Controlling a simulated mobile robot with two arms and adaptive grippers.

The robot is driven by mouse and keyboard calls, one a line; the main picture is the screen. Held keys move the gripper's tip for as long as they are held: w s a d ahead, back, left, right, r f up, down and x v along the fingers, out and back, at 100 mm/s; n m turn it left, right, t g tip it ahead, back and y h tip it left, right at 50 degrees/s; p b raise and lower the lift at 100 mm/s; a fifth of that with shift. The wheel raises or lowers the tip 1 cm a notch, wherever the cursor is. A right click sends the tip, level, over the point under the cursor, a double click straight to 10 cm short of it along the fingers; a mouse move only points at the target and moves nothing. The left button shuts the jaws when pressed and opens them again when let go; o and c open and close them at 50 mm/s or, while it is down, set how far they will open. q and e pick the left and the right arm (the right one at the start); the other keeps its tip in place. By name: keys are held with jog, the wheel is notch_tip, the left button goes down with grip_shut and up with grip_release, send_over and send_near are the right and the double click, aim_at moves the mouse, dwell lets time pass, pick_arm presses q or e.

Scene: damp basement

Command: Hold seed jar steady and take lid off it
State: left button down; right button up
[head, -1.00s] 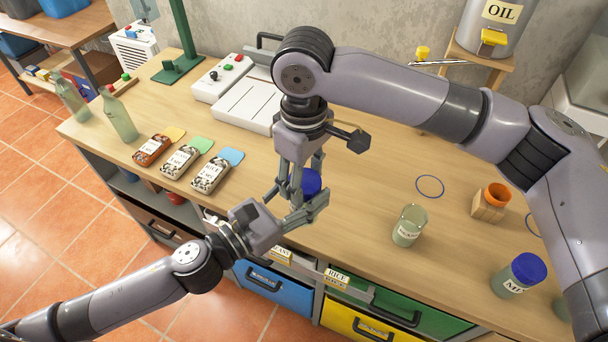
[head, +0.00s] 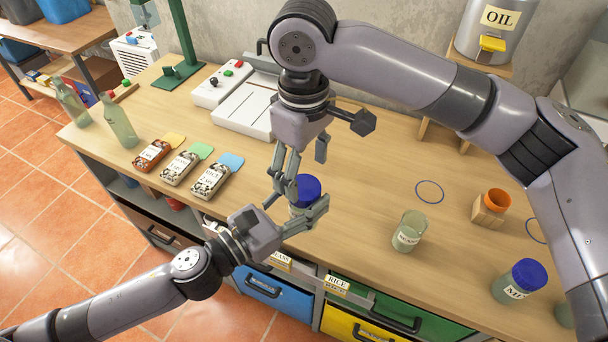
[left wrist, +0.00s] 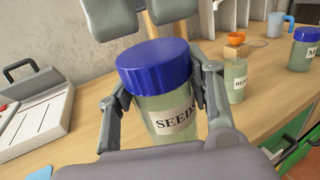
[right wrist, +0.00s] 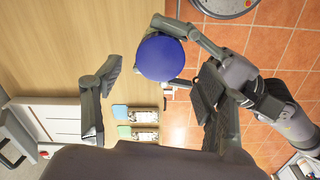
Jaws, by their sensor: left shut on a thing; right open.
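The seed jar (left wrist: 165,105) is a greenish jar labelled SEEDS, upright at the front of the bench. Its ridged blue lid (head: 308,187) sits on top; it also shows in the left wrist view (left wrist: 155,62) and the right wrist view (right wrist: 160,57). My left gripper (head: 298,208) is shut around the jar body, below the lid, one finger on each side. My right gripper (head: 305,164) is open and empty, pointing down above the jar. In the left wrist view its fingers are above the lid, apart from it. The jar body is mostly hidden in the head view.
An open glass jar (head: 409,231), an orange funnel on a wooden block (head: 492,206) and another blue-lidded jar (head: 518,281) stand to the right. Seed packets (head: 180,167) and two bottles are left. A white device (head: 245,105) lies behind. Bench between is clear.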

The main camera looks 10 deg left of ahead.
aim_at(304, 186)
notch_tip(304, 186, up, 2)
jog(key=m, duration=0.4)
jog(key=shift+r, duration=0.2)
jog(key=shift+r+m, duration=0.5)
jog(key=shift+m, duration=0.7)
jog(key=shift+f, duration=3.9)
jog(key=shift+c, duration=0.6)
jog(key=c, duration=1.1)
jog(key=n, duration=0.6)
